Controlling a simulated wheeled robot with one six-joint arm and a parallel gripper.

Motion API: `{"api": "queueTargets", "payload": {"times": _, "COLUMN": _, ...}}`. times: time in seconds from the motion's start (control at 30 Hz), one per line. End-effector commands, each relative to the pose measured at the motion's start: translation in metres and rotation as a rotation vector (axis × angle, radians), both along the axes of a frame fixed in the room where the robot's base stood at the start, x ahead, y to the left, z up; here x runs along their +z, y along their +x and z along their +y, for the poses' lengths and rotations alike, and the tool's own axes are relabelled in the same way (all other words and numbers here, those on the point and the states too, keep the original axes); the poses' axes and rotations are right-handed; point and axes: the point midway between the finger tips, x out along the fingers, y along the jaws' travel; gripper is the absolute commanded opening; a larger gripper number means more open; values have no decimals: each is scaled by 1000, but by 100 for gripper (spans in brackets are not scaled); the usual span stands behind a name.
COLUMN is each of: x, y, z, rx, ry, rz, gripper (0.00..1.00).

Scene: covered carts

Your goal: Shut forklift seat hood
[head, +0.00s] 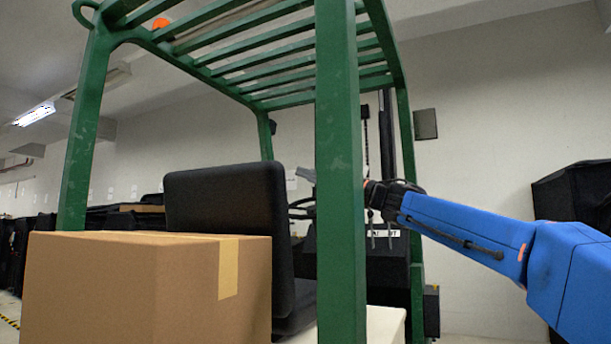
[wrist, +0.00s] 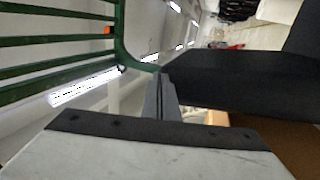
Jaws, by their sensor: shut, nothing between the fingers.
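The forklift's black seat (head: 228,205) stands inside the green cage, its backrest upright. A pale cover (head: 388,322), which looks like the seat hood, shows low behind the front green post. The post and a box hide much of it, so I cannot tell how far it is open. My gripper (head: 304,173) reaches in from the right behind the post. Its grey tips are right of the backrest, with a small gap in the picture. In the wrist view, the shut, empty fingers (wrist: 164,95) point toward the dark seat (wrist: 235,85).
A cardboard box (head: 150,285) stands in front of the seat at lower left. The green front post (head: 340,180) crosses before my arm, and the slatted roof (head: 290,65) is overhead. A dark covered object (head: 580,205) stands at far right.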

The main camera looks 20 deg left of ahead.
Motion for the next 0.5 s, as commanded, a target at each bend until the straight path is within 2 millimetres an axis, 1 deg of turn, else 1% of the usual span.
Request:
{"api": "queueTargets", "payload": {"times": 0.3, "x": 3, "y": -3, "z": -56, "rx": -4, "ry": 3, "rz": -4, "gripper": 0}}
{"api": "queueTargets", "payload": {"times": 0.5, "x": 4, "y": -4, "z": -88, "rx": -3, "ry": 4, "rz": -4, "gripper": 0}}
